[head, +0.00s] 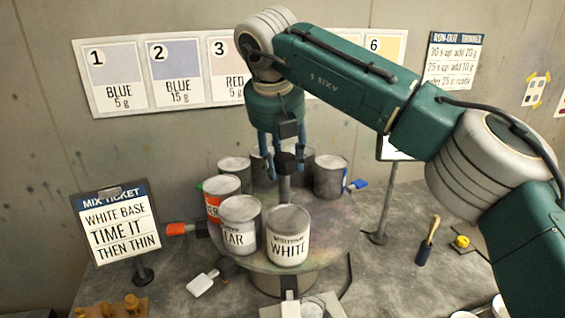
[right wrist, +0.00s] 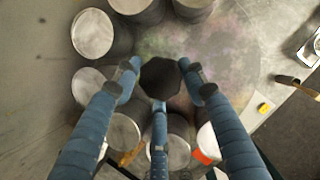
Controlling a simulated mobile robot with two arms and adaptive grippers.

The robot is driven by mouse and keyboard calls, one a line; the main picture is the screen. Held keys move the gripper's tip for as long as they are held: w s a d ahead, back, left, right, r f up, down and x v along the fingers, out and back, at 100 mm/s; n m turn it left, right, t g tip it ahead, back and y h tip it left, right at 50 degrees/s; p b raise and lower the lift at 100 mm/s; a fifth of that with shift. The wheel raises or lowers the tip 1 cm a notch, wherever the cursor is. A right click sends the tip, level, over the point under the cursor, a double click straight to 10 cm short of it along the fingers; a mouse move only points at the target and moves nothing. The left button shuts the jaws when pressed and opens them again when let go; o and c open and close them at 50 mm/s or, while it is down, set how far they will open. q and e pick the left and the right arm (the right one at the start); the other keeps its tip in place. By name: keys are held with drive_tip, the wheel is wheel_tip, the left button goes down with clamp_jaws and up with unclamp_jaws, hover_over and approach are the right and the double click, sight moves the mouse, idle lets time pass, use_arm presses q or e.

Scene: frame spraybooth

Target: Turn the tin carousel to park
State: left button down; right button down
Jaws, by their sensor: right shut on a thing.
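The tin carousel (head: 335,222) is a round, paint-stained turntable on a short drum. Several tins stand around its edge: a WHITE tin (head: 288,237), a tin with a partly hidden label ending in "EAR" (head: 240,226), an orange-labelled tin (head: 221,200) and grey tins behind, one at the right (head: 330,176). A dark knob (right wrist: 160,78) tops the central post. My right gripper (head: 285,163) points down from above, its three fingers shut around this knob; they also surround it in the right wrist view. No park mark can be made out. My left gripper is not in view.
A mix ticket stand (head: 116,226) is at the left and another thin stand (head: 381,237) at the right. An orange-ended piece (head: 180,229) sticks out at the carousel's left. A brush (head: 428,242) and yellow tape (head: 462,242) lie at the right.

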drive_tip(key=shift+w+d+r+m+h, duration=0.1)
drive_tip(key=shift+w+r+m+h, duration=0.15)
drive_tip(key=shift+m, duration=0.25)
drive_tip(key=shift+w+r+m+h, duration=0.15)
drive_tip(key=shift+r+m, duration=0.15)
drive_tip(key=shift+m, duration=0.2)
drive_tip(key=shift+m+h+p, duration=0.3)
drive_tip(key=shift+m+p, duration=0.6)
drive_tip(key=shift+m, duration=0.1)
drive_tip(key=m+g+h+p, duration=0.1)
drive_tip(key=m+p, duration=0.2)
drive_tip(key=p, duration=0.1)
drive_tip(key=shift+r+m+p, duration=0.1)
drive_tip(key=shift+m+p, duration=0.3)
drive_tip(key=shift+d+f+m+g+h+p, duration=0.1)
drive_tip(key=shift+f+m+g+h+p, duration=0.25)
drive_tip(key=shift+m+p, duration=0.65)
drive_tip(key=c, duration=1.1)
unclamp_jaws()
drive_tip(key=shift+d, duration=0.1)
drive_tip(key=shift+d+f, duration=0.1)
drive_tip(key=shift+s+a+f, duration=0.1)
drive_tip(key=shift+s+a, duration=0.05)
drive_tip(key=shift+a, duration=0.05)
